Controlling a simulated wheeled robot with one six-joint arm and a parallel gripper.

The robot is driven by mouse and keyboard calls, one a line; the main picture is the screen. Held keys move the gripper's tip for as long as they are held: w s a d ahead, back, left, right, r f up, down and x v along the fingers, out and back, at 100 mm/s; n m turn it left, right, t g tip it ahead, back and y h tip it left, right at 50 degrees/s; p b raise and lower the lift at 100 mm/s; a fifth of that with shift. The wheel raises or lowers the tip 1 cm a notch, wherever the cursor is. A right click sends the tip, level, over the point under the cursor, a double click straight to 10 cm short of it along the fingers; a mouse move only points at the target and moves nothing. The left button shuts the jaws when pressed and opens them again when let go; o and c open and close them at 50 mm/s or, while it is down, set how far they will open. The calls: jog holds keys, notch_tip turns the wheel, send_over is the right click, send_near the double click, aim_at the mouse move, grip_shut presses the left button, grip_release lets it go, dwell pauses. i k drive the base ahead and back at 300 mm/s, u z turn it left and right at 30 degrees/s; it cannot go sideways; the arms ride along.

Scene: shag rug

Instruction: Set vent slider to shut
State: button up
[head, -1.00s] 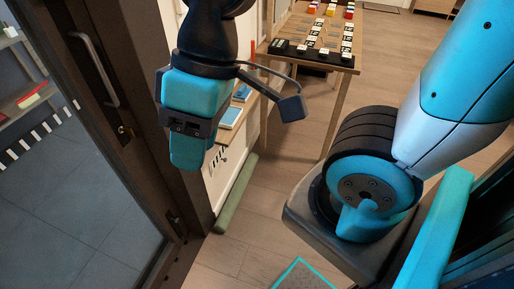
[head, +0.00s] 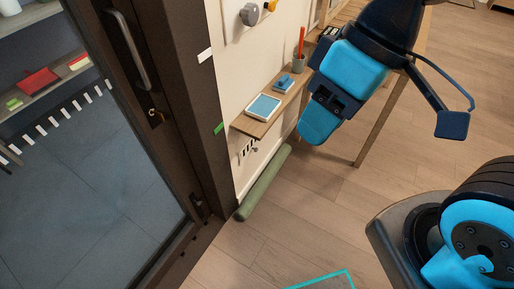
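My gripper (head: 320,120), with blue and dark parts, hangs in the air to the right of the slots and in front of the wall. It is apart from them. Its fingertips do not show clearly, so I cannot tell whether it is open or shut. I see nothing held in it.
A dark door frame (head: 190,100) with a glass door and handle (head: 127,48) stands at left. A green roll (head: 265,182) lies along the wall. The wooden floor (head: 310,215) is open.

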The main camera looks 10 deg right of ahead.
aim_at(255, 150)
jog(key=u, duration=0.05)
jog(key=k, duration=0.55)
jog(key=z, duration=0.8)
jog(key=i, duration=1.05)
jog(key=z, duration=0.05)
